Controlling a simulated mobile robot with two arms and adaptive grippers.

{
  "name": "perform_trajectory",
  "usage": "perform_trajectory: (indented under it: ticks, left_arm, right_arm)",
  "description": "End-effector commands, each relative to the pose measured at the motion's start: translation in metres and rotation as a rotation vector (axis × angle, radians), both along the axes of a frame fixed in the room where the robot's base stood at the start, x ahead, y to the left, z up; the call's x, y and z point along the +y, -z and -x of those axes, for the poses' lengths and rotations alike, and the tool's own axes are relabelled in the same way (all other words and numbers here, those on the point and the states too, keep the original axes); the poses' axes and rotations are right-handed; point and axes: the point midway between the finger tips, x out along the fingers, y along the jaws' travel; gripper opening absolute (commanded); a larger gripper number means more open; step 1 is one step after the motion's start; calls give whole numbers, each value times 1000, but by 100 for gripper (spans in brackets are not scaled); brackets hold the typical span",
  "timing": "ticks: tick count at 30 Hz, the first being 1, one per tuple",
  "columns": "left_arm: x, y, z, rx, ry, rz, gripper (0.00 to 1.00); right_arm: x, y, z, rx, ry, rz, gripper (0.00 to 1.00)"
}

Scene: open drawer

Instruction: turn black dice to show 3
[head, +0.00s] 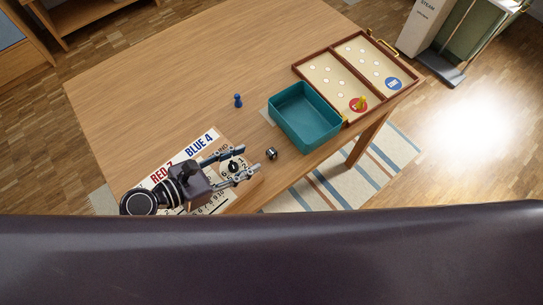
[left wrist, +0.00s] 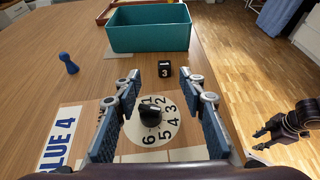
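The black dice (head: 271,153) sits on the wooden table, just beyond the fingertips of my left gripper (head: 248,161). In the left wrist view the dice (left wrist: 165,71) has a white 3 on the side facing the camera; the mark on its top face is too small to read. My left gripper (left wrist: 152,82) is open and empty, its fingers wide apart above a printed board. The dice is ahead of the fingers, near the right fingertip in that picture, and not between them. My right gripper (left wrist: 262,135) hangs off to the right, above the floor; its opening is unclear.
A board (head: 205,139) reading RED 7 and BLUE 4 has a number dial with a black knob (left wrist: 150,115). A teal tray (head: 305,119) stands beyond the dice. A blue pawn (head: 238,101) stands to the left. A wooden game case (head: 350,62) lies behind the tray.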

Motion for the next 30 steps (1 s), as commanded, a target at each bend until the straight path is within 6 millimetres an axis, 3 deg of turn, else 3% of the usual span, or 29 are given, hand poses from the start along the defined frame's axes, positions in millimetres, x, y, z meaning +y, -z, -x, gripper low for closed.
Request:
perform_trajectory:
  ticks: [11,18,28,30]
  left_arm:
    - [-28,15,-17,0,0,2,38]
    - [-56,31,-31,0,0,1,38]
    - [-62,36,-34,4,0,-1,38]
    - [-62,36,-34,4,0,-1,31]
  right_arm:
    - [-2,0,-1,-2,0,3,34]
    - [-3,-1,-2,-2,1,3,34]
    - [-2,-1,-2,-3,1,2,34]
    - [-2,-1,-2,-3,1,2,34]
